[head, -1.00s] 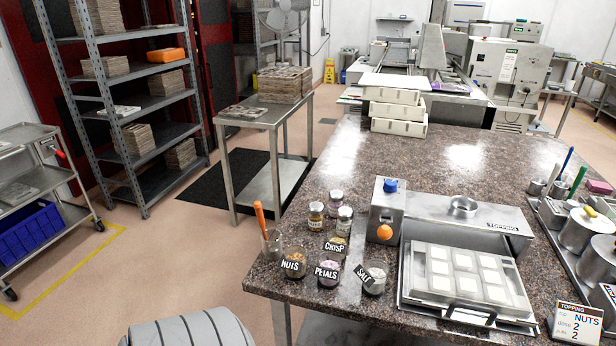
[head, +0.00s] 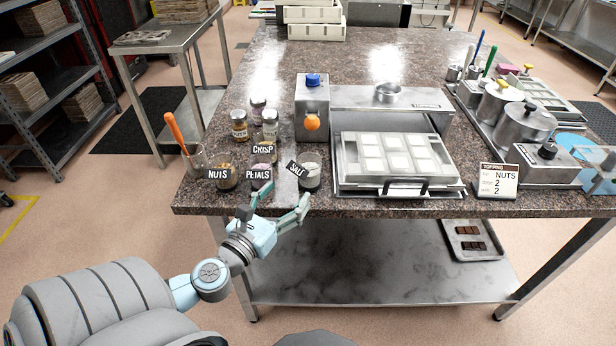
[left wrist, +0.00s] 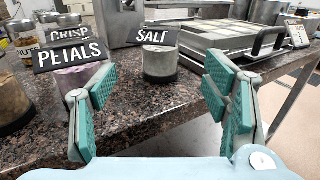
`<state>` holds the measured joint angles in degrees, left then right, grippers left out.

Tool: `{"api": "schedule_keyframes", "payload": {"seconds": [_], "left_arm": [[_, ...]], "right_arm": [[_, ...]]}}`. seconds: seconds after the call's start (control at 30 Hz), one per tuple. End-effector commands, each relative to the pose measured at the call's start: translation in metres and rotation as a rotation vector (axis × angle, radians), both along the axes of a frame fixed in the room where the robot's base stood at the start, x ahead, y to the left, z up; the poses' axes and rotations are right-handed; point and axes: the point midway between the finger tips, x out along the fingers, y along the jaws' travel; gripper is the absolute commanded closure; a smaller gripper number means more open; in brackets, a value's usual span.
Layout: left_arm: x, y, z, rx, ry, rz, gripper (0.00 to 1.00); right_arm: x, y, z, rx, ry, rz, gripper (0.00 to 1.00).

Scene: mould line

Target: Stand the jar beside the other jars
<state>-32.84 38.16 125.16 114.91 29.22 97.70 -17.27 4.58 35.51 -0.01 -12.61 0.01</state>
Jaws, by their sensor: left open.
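Three lidded glass jars stand close together behind the labelled cups: a front left jar (head: 239,125), a back jar (head: 258,112) and a right jar (head: 270,125). My left gripper (head: 284,197) is open and empty at the table's front edge, in front of the PETALS cup (head: 260,180) and the SALT cup (head: 310,180). In the left wrist view its fingers (left wrist: 160,105) are spread, with the SALT cup (left wrist: 160,65) beyond the gap. My right gripper is not in view.
A NUTS cup (head: 224,178), a CRISP sign (head: 263,150) and a beaker with an orange-handled tool (head: 195,158) crowd the left corner. The topping machine (head: 345,105) and its mould tray (head: 345,180) stand to the right.

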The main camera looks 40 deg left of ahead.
Motion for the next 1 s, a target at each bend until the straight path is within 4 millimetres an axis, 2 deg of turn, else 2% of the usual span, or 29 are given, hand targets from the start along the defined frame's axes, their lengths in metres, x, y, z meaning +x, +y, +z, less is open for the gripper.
{"api": "schedule_keyframes", "payload": {"seconds": [0.1,0.2,0.37,0.6,0.7,0.87,1.0], "left_arm": [[0.026,0.004,0.003,-0.001,-0.004,0.001,0.31],[0.043,0.006,0.003,0.001,-0.003,0.0,0.31],[0.059,0.008,0.002,0.004,0.0,-0.002,0.31],[0.1,0.014,0.003,0.004,-0.001,-0.001,0.31],[0.107,0.014,0.001,0.004,0.001,-0.002,0.31],[0.107,0.014,0.0,0.005,0.001,-0.003,0.31],[0.106,0.014,0.0,0.006,0.001,-0.003,0.53]], "right_arm": [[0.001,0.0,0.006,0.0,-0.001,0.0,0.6],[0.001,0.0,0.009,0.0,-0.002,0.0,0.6],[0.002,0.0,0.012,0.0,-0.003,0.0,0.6],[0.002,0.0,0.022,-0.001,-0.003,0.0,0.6],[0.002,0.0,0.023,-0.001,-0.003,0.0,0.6],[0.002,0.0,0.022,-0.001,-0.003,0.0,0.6],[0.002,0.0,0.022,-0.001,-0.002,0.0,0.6]]}}
